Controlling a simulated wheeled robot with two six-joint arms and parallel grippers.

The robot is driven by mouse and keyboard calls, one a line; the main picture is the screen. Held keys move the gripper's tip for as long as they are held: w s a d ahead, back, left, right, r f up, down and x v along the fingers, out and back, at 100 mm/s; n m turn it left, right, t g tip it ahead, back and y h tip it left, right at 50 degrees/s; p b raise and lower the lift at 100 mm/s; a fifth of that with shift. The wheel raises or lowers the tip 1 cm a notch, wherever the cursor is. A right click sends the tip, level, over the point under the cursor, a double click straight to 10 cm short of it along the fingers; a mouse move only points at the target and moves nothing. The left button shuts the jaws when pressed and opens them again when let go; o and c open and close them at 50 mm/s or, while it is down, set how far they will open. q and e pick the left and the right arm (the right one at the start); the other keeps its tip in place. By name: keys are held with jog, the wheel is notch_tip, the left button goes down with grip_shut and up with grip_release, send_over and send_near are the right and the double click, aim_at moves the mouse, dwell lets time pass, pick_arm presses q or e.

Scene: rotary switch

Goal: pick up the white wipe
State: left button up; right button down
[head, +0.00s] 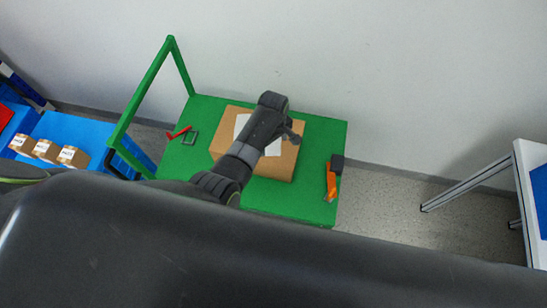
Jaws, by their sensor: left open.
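The white wipe (272,148) lies on the brown cardboard-coloured board or box (277,168) on the green cart. It shows at both sides of my left arm, which hides its middle. My left gripper (292,132) is over the right part of the box, above or close to the wipe's upper right side. It is open, and I see nothing held in it. Its height over the wipe cannot be told from this view. My right gripper is not in view.
The green cart (325,135) has a tall handle frame (140,92) at left. A red item (179,132) and a small green frame (190,138) lie left of the box, an orange and black tool (331,180) right. Small boxes (46,150) stand on a blue surface at far left.

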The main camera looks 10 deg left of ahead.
aim_at(273, 156)
pick_arm(q)
notch_tip(273, 156, down, 6)
jog(key=b, duration=0.5)
jog(key=shift+f, duration=0.5)
jog(key=shift+s, duration=0.1)
grip_shut()
dwell(0.5)
notch_tip(273, 156, up, 12)
jog(key=p, duration=1.2)
